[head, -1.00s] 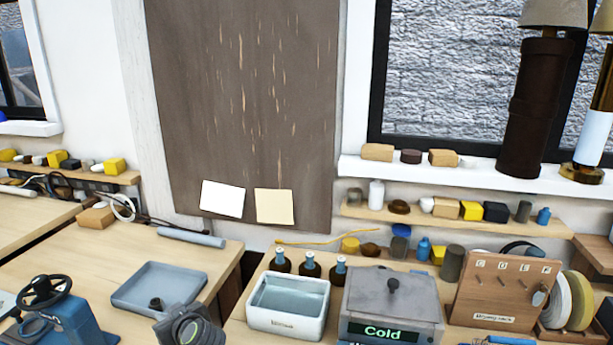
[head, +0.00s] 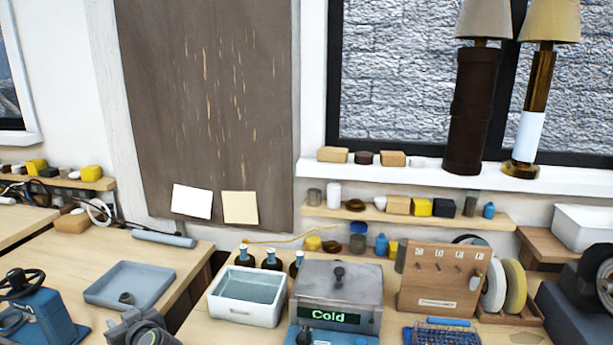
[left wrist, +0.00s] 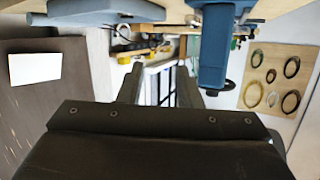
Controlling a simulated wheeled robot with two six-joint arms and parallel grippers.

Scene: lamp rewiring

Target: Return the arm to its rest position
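My left gripper (head: 140,328) shows at the bottom edge of the head view, partly cut off, in front of the blue-grey tray. In the left wrist view its two dark fingers (left wrist: 159,86) stand apart with nothing between them, so it is open and empty. My right gripper is not in view.
A blue-grey tray (head: 112,285) holds a small dark part. A blue machine with a handwheel (head: 42,308) stands left. A white basin (head: 247,308), a grey "Cold" box (head: 338,287) and a wooden peg rack (head: 440,305) stand right. Two lamps (head: 470,110) (head: 530,105) stand on the sill.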

